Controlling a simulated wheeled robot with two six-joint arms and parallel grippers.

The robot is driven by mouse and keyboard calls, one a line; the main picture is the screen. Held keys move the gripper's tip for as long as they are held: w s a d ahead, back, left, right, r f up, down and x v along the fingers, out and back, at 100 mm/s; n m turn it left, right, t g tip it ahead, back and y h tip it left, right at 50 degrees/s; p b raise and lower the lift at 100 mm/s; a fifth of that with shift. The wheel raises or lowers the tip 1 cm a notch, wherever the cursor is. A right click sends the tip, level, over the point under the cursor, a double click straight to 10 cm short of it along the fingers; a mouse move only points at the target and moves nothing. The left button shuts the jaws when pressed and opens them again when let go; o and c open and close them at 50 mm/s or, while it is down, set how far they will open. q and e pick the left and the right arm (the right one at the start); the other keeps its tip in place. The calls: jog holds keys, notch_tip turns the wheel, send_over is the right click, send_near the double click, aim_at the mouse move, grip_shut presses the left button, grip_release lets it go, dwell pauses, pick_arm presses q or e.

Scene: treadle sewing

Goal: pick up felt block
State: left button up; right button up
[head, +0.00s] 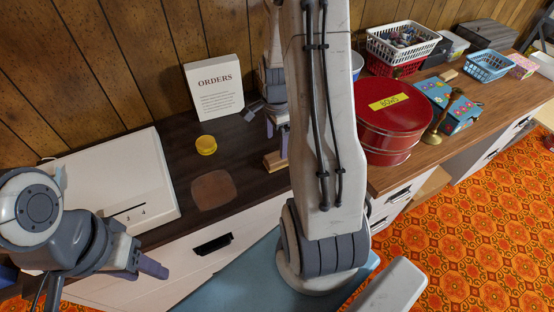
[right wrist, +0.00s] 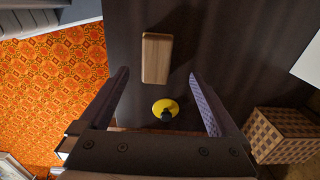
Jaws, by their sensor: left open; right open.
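A tan block with wood grain, which I take to be the felt block (head: 273,162), lies on the dark tabletop just below my right gripper (head: 277,134) in the head view. In the right wrist view the block (right wrist: 157,58) lies beyond the open fingertips of the right gripper (right wrist: 158,78), untouched. My left gripper (head: 150,266) is at the lower left, open and apart from the block. My right arm hides part of the table to the right of the block.
A yellow round tin (head: 206,145) and brown patch (head: 213,189) are left of the block; the ORDERS sign (head: 214,88) stands behind. The right wrist view shows a yellow disc with a dark knob (right wrist: 165,109) and a checkered box (right wrist: 283,135). A red tin (head: 392,125) stands right.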

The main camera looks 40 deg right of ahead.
aim_at(277, 156)
jog(key=f, duration=0.6)
jog(key=shift+s+f, duration=0.3)
jog(key=shift+f, duration=0.1)
grip_shut()
jog(key=shift+r, duration=0.5)
jog(key=r, duration=0.3)
jog(key=shift+s+d+r, duration=0.25)
jog(key=shift+s+r, duration=0.15)
jog(key=s+d+r, duration=0.4)
jog(key=s+r, duration=0.2)
jog(key=s, duration=0.3)
jog(key=shift+s+d+r, duration=0.15)
jog(key=shift+s+d, duration=0.15)
jog(key=shift+d, duration=0.1)
